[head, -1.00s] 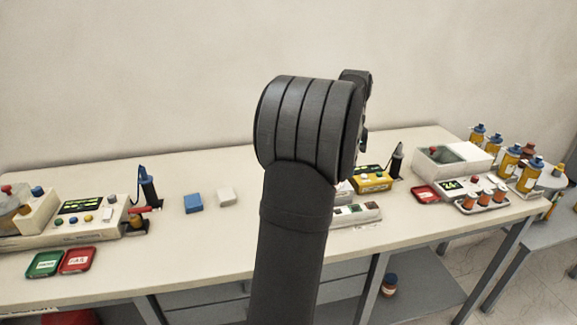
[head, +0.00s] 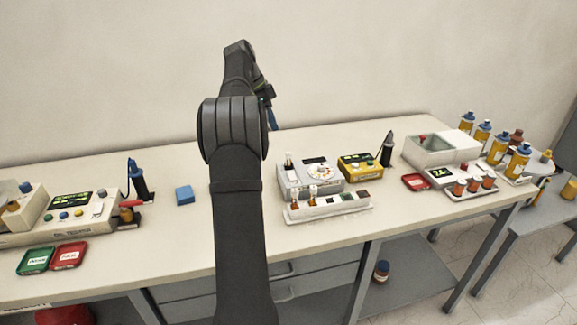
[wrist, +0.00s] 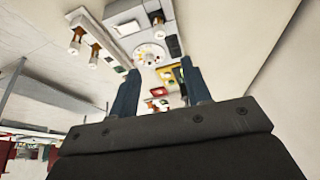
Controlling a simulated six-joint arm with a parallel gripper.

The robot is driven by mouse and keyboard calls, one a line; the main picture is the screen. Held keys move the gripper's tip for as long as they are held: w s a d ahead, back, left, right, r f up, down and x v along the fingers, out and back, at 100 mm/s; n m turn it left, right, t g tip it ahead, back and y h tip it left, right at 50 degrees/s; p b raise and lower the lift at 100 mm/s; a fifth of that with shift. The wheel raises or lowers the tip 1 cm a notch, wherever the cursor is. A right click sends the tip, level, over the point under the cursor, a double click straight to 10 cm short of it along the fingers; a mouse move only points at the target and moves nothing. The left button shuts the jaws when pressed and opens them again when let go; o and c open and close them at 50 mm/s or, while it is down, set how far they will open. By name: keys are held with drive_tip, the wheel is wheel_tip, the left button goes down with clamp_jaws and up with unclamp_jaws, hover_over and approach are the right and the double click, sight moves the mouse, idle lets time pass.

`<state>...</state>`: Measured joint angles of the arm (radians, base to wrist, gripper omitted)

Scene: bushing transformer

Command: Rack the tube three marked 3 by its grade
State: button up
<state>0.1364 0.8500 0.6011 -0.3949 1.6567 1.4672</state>
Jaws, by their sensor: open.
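My gripper (wrist: 160,88) is open and empty, its two dark blue fingers apart in the wrist view. In the head view it is mostly hidden behind my arm, with a finger (head: 272,118) showing above the bench. Two small tubes with amber contents (head: 312,193) (head: 295,198) stand in a white rack (head: 335,208). A third tube (head: 288,162) stands at the left of a grey analyser (head: 312,181) with a round dial. The wrist view shows the two racked tubes (wrist: 75,42) (wrist: 94,56) and the third (wrist: 158,28). No number is readable on any tube.
A yellow meter (head: 362,168) and a dark probe (head: 387,150) stand right of the analyser. A blue block (head: 184,195), green tray (head: 36,259) and red tray (head: 69,255) lie left. Orange-filled jars (head: 473,184) and bottles crowd the right end.

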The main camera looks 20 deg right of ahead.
sight(288, 153)
drive_tip(key=x, duration=1.5)
drive_tip(key=shift+a+f, duration=0.1)
drive_tip(key=shift+a, duration=0.15)
drive_tip(key=shift+w, duration=0.1)
clamp_jaws()
